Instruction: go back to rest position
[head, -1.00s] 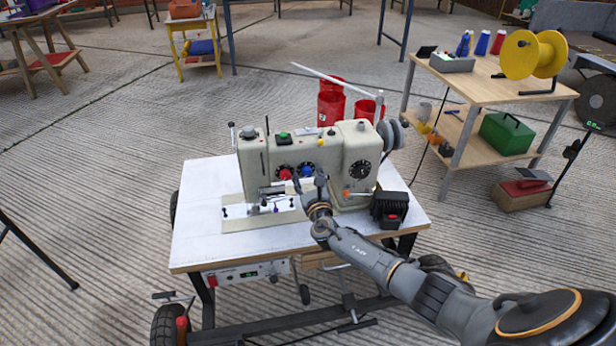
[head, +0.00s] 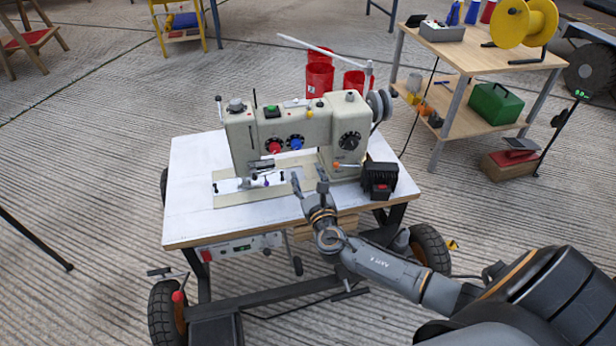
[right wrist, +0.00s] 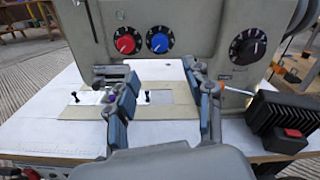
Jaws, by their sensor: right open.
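My right gripper (head: 309,186) is open and empty in front of the sewing machine (head: 300,130), over the front part of its white table (head: 190,200). In the right wrist view my right gripper (right wrist: 163,95) has its two fingers spread apart, with the cream plate of the sewing machine (right wrist: 170,20) seen between and beyond them. The machine has a red knob (right wrist: 125,40), a blue knob (right wrist: 158,41) and a black dial (right wrist: 247,46). My left gripper is in neither view.
A black box with a red button (head: 380,180) stands on the table's right side, close to my right arm. Red bins (head: 319,78) stand behind the machine. A wooden shelf table (head: 480,60) with a yellow spool (head: 527,24) and a green box (head: 501,108) stands at the right. Open floor (head: 80,150) lies at the left.

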